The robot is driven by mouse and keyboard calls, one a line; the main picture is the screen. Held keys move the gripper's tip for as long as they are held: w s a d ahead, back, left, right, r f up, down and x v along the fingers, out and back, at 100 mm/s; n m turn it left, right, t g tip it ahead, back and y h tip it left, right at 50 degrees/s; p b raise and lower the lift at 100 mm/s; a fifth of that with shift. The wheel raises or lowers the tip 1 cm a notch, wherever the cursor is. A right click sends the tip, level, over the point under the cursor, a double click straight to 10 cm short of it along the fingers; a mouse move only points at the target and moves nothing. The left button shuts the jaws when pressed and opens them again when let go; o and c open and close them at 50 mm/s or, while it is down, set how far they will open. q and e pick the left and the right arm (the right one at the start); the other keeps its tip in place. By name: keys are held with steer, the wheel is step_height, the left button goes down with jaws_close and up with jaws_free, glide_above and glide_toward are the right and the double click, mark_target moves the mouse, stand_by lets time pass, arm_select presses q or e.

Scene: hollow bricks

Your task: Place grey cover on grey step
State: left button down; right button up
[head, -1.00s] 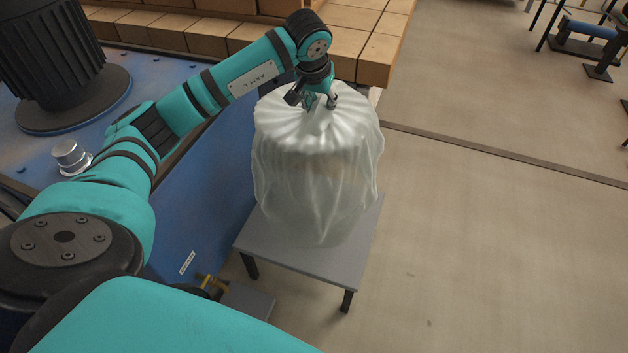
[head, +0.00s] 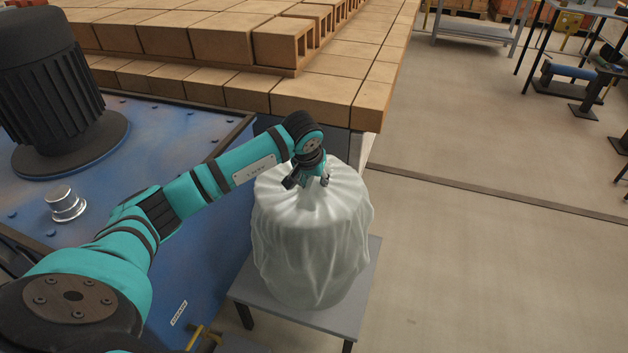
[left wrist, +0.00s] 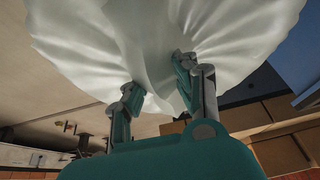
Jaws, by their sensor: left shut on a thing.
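The grey cover (head: 310,245) is a pale, wrinkled sheet with a broad rounded top and hanging folds. It stands upright over the grey step (head: 347,322), a low flat-topped stand with dark legs. I cannot tell whether its lower edge touches the step or what is inside it. My left gripper (head: 307,186) is shut on the gathered middle of the cover's top, from above. In the left wrist view, the cover (left wrist: 120,40) spreads around the fingers (left wrist: 158,88), its material pinched between them. My right gripper is not in view.
A blue machine (head: 215,260) with a dark ribbed motor (head: 45,90) stands close on the left. Stacked tan hollow bricks (head: 320,95) lie behind the cover. The floor (head: 480,270) to the right is clear; benches and a blue roller (head: 568,72) stand far back.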

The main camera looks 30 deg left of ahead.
arm_select(q)
steer(key=c, duration=1)
jaws_free()
steer(key=shift+f, duration=0.1)
steer(key=shift+c, duration=0.2)
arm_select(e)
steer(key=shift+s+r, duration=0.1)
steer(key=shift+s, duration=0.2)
arm_select(q)
steer(key=p+v, duration=0.1)
steer(key=v, duration=1.1)
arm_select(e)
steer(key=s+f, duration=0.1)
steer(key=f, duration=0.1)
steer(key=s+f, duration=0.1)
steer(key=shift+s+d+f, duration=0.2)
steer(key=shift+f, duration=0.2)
arm_select(q)
steer(key=shift+d, duration=0.1)
